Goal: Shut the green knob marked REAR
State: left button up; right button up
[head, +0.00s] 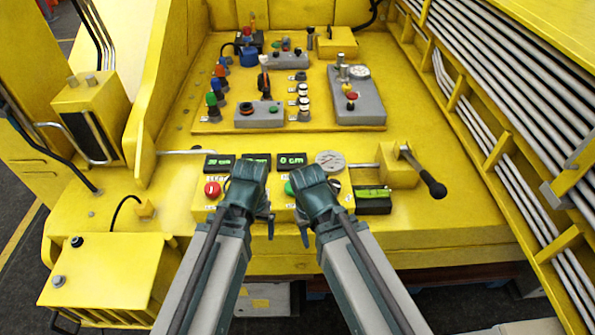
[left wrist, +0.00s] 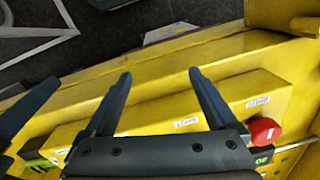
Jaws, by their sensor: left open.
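A green knob (head: 290,188) shows only in part in the head view, on the yellow front control box (head: 202,210). My right gripper (head: 303,225) covers much of it, and I cannot read its label. My left gripper (head: 258,205) is over the front of the same box, left of the green knob. In the left wrist view its two fingers (left wrist: 160,75) are spread with nothing between them. The right gripper's fingers are too hidden to judge. The green knob does not show in the left wrist view.
A red button (head: 212,188) is left of my left gripper; it also shows in the left wrist view (left wrist: 263,131). Green displays (head: 291,161) and a round gauge (head: 329,160) stand behind. A black-handled lever (head: 432,184) is at right. Several coloured knobs stand farther back.

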pick_arm(q)
jog(key=w+a+r+n+p, duration=0.2)
jog(key=w+r+n+p, duration=0.3)
jog(key=r+p, duration=0.9)
jog(key=w+d+r+n, duration=0.2)
jog(key=w+d, duration=0.2)
jog(key=w, duration=0.1)
pick_arm(e)
notch_tip(320, 180, up, 16)
pick_arm(q)
jog(key=w+d+n, duration=0.4)
jog(key=d, duration=0.4)
jog(key=shift+h, duration=0.3)
notch_tip(320, 180, down, 14)
jog(key=b, duration=1.3)
jog(key=shift+w+d+r, duration=0.1)
pick_arm(e)
notch_tip(320, 180, down, 14)
jog(key=shift+w+d+r, duration=0.15)
jog(key=shift+w+d, duration=0.05)
jog(key=shift+d, duration=0.05)
pick_arm(q)
jog(key=c, duration=1.4)
jog(key=shift+o, duration=0.2)
